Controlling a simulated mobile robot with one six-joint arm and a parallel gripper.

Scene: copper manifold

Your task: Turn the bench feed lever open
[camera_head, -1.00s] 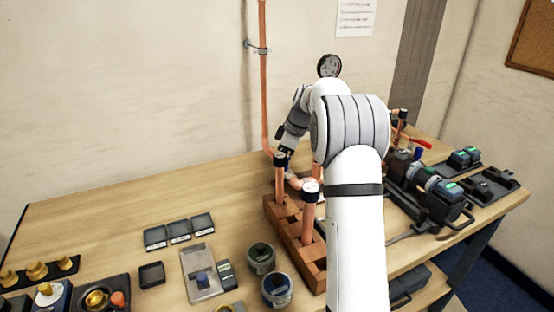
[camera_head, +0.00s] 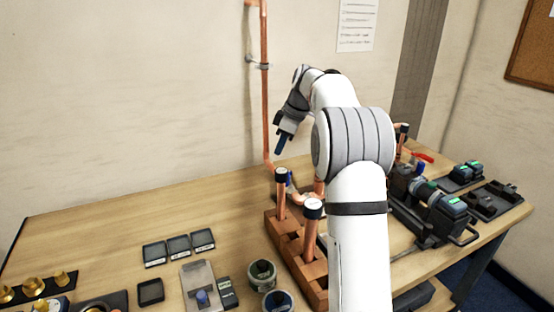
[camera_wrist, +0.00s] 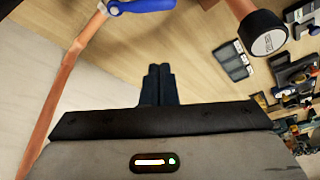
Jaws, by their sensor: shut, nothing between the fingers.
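A blue lever (camera_wrist: 140,6) sits on the copper pipe at the top edge of the wrist view, partly cut off. In the head view a small blue part, seemingly the same lever (camera_head: 290,180), shows low by the copper pipe (camera_head: 265,110). The lever's exact angle to the pipe is hard to tell. My gripper (camera_head: 280,150) is above the bench beside the pipe, pointing down. In the wrist view my gripper (camera_wrist: 159,68) has its fingers together and empty, apart from the lever.
A wooden rack (camera_head: 313,270) holds black-capped copper tubes (camera_head: 312,210) just in front of my gripper. A red lever (camera_head: 422,157) and tools (camera_head: 440,208) are at the right. Tins (camera_head: 262,273) and small trays (camera_head: 178,246) stand in front.

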